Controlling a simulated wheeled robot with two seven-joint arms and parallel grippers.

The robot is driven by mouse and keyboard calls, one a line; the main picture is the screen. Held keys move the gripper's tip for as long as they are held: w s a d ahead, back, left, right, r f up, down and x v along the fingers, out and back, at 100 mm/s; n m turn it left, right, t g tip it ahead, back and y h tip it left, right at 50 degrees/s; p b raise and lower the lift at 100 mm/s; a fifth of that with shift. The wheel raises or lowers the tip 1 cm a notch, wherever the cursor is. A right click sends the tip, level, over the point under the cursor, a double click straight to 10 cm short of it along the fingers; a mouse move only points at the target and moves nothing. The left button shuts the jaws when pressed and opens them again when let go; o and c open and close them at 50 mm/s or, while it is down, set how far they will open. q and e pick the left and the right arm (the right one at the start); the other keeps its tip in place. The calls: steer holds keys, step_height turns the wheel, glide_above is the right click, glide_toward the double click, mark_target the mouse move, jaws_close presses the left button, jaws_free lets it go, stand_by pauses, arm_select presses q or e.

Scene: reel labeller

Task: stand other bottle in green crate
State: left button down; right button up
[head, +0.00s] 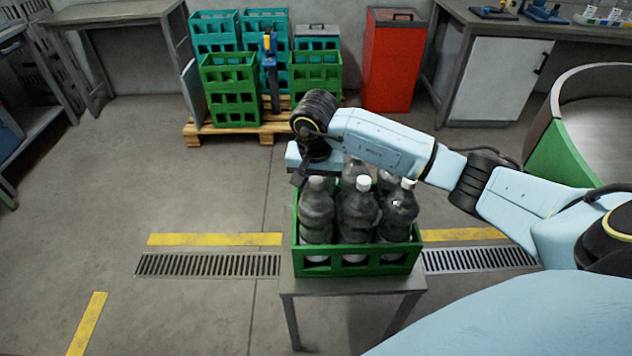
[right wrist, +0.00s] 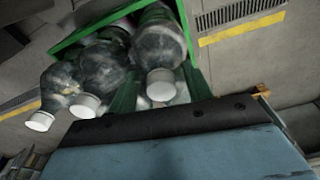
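The green crate (head: 357,262) stands on a small grey table and holds several dark bottles with white caps. Three upright bottles (head: 316,212) fill its near row; others (head: 355,172) stand behind, partly covered by my right arm. My right gripper (head: 299,178) is over the crate's far left corner, pointing down. My left gripper is out of view.
The small table (head: 350,284) has little free room around the crate. Stacked green and teal crates (head: 230,88) sit on a wooden pallet (head: 235,136) at the back. A red bin (head: 390,62) stands beside them. A curved green-sided bin (head: 560,150) is at the right. The left floor is clear.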

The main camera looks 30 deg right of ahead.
step_height(320, 180, up, 12)
steer(key=s, duration=0.1)
steer(key=shift+a, duration=0.45)
stand_by(0.5)
